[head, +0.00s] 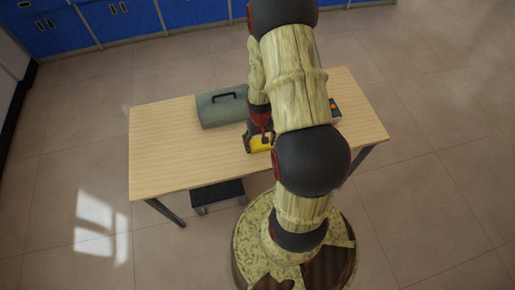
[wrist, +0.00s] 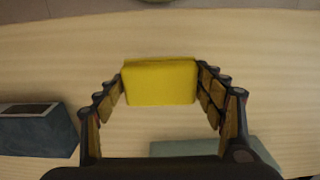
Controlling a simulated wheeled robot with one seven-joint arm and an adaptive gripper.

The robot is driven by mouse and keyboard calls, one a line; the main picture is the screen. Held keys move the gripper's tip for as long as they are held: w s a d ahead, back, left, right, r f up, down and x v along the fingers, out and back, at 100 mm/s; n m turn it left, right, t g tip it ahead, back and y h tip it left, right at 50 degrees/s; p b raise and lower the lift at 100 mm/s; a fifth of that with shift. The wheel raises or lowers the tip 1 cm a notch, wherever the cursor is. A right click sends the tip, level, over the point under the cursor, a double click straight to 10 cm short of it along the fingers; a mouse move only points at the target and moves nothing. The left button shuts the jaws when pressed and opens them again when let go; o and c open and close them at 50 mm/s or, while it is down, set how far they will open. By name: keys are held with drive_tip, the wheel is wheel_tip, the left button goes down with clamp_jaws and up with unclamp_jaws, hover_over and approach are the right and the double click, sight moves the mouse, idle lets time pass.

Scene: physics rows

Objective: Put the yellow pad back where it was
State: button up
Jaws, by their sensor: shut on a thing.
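The yellow pad (head: 260,146) shows in the head view near the front middle of the wooden table, partly hidden by my arm and gripper. In the wrist view the yellow pad (wrist: 160,84) is a plain block lying across the space between my fingers. My gripper (wrist: 160,78) is shut on it, with a finger against each short end. In the head view my gripper (head: 263,137) points down at the table. I cannot tell whether the pad touches the tabletop or is just above it.
A grey-green case with a black handle (head: 222,106) stands on the table (head: 170,150), left of my gripper. A dark device with an orange part (head: 335,110) is at the right, partly behind my arm. The table's left front is clear. A dark low object (head: 217,194) is under the table.

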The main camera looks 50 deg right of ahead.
sight(257, 147)
drive_tip(key=shift+w+a+f, duration=0.1)
drive_tip(key=shift+w+f, duration=0.2)
drive_tip(key=shift+f, duration=0.1)
drive_tip(key=shift+w+f+b, duration=0.15)
drive_tip(key=shift+f+b, duration=0.15)
drive_tip(key=shift+f, duration=0.6)
drive_tip(key=shift+w+f+b, duration=0.1)
drive_tip(key=shift+f+b, duration=0.15)
drive_tip(key=shift+f, duration=0.6)
drive_tip(key=shift+f, duration=0.2)
drive_tip(key=o, duration=1.1)
drive_tip(key=shift+r, duration=0.1)
